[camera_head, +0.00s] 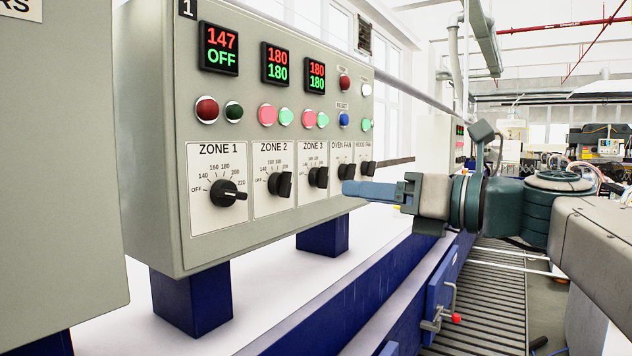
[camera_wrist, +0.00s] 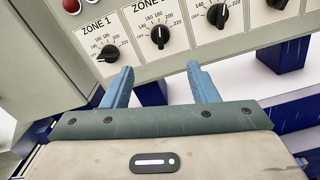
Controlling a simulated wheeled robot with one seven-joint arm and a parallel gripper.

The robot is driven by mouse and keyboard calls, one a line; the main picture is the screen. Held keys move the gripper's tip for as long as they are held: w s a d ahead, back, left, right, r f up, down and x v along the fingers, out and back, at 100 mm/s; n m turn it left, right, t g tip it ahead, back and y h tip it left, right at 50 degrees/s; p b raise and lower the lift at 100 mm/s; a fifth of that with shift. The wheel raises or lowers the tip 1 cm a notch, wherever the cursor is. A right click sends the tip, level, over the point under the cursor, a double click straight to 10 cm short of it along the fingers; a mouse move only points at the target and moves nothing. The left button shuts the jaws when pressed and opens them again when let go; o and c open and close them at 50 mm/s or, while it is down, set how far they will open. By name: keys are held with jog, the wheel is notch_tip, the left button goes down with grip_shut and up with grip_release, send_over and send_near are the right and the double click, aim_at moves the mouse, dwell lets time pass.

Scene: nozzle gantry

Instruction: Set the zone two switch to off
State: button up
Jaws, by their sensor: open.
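The zone 2 switch (camera_head: 280,184) is a black rotary knob on a white plate with a dial marked OFF and temperatures. It also shows in the wrist view (camera_wrist: 160,37), upper middle. The zone 2 display (camera_head: 275,63) reads 180 in red over 180 in green. My gripper (camera_head: 346,188) is in front of the panel, to the right of the zone 2 switch in the head view. In the wrist view my gripper (camera_wrist: 161,68) has its blue fingers apart, with nothing between them, just below the zone 2 switch and not touching it.
The zone 1 knob (camera_head: 228,193) is left of zone 2; its display (camera_head: 219,48) reads 147 over OFF. The zone 3 knob (camera_head: 318,177) and fan knobs (camera_head: 346,171) are close on the right. Round buttons (camera_head: 267,115) sit above. Blue legs (camera_head: 191,299) support the panel.

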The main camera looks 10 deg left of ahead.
aim_at(291, 185)
jog(key=p+x, duration=0.3)
jog(key=x, duration=1)
jog(key=shift+w+a, duration=0.15)
jog(key=shift+a, duration=0.15)
jog(key=c, duration=1)
